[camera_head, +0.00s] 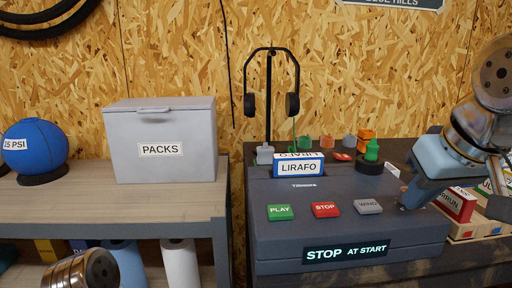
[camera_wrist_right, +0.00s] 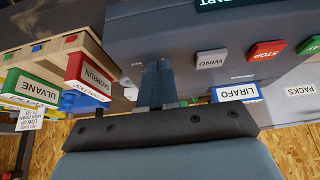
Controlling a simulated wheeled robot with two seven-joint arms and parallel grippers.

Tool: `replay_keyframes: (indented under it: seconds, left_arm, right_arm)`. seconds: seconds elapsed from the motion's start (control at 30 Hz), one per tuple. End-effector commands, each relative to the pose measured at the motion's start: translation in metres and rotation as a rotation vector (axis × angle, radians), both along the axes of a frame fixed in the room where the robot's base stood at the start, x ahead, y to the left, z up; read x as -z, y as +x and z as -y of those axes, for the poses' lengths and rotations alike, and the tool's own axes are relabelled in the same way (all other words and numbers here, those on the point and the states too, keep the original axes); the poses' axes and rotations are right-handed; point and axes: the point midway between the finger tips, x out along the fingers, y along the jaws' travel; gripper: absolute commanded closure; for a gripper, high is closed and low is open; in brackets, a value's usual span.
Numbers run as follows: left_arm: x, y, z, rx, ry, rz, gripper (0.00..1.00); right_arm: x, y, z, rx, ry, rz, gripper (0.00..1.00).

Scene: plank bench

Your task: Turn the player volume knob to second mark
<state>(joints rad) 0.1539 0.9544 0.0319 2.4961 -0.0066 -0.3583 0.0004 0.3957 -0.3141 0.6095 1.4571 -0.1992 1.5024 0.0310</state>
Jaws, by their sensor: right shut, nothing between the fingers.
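The player (camera_head: 290,229) is a dark grey box with a green PLAY button (camera_head: 280,212), a red STOP button (camera_head: 325,209) and a grey WIND button (camera_head: 368,206). Its display (camera_head: 346,252) reads "STOP AT START". A LIRAFO cassette (camera_head: 299,168) stands at its top. My right gripper (camera_head: 405,207) is shut and empty, tips down at the player's top, right of WIND. In the right wrist view, the shut fingers (camera_wrist_right: 158,70) reach to the dark player face. I cannot make out the volume knob or its marks; the gripper may hide them.
A green piece on a black base (camera_head: 371,166) is behind the player's buttons. Headphones (camera_head: 271,85) hang on a stand at the back. Boxed cassettes, one red (camera_head: 455,204), lie in a wooden rack at the right. A PACKS box (camera_head: 160,128) stands on the left shelf.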

Motion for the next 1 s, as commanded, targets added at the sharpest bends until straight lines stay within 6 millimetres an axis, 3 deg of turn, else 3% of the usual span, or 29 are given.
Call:
replay_keyframes:
  seconds: [0.23,0.6,1.0]
  left_arm:
    - [0.000,0.000,0.000,0.000,0.000,0.000,0.44]
    - [0.000,0.000,0.000,0.000,0.000,0.000,0.44]
    - [0.000,0.000,0.000,0.000,0.000,0.000,0.44]
  right_arm:
    - [-0.006,-0.005,-0.001,0.000,0.001,-0.001,1.00]
    - [-0.053,-0.005,-0.002,-0.004,0.000,0.000,1.00]
    - [-0.061,-0.005,0.001,0.001,0.000,-0.002,1.00]
